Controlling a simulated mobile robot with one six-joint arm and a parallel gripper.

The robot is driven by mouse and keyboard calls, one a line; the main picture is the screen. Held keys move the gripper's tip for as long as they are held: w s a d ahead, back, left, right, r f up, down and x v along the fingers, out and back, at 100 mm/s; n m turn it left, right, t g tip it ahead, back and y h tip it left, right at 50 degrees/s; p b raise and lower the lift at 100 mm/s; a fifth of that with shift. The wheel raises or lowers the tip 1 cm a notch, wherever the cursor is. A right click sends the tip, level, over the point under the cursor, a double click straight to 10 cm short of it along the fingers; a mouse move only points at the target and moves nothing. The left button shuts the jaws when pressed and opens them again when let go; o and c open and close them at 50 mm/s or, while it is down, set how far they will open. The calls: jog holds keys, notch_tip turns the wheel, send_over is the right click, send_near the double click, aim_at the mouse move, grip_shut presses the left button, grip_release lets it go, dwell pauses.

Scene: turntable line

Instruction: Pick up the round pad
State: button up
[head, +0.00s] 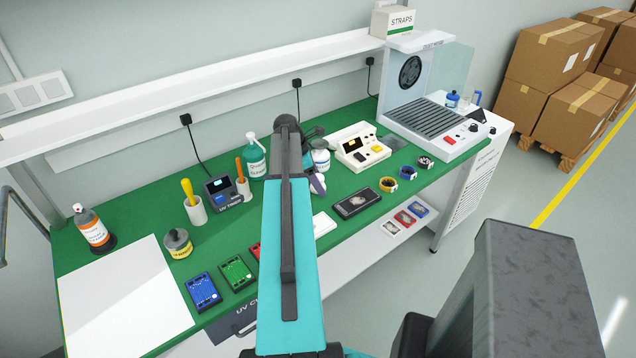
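I cannot make out a round pad for certain in the head view. Three small coiled rings lie on the right part of the green bench (345,225): a yellow one (388,184), a blue one (408,173) and a black-and-white one (425,162). They look more like straps than a pad. My teal arm reaches up over the middle of the bench and covers part of it. My gripper is hidden behind the arm, so its fingers and anything near them do not show.
Blue (202,291) and green (237,272) circuit boards lie left of my arm, near a white sheet (125,300). A spray bottle (92,232), a teal pump bottle (256,158) and a beige device (358,147) stand on the bench. A fume cabinet (440,128) is at the right end.

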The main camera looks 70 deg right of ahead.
jog(key=shift+f, duration=0.15)
dwell(0.4)
jog(key=c, duration=1.1)
jog(key=shift+s+r+b, duration=0.1)
jog(key=shift+r+b, duration=1.25)
jog(key=shift+r, duration=3.7)
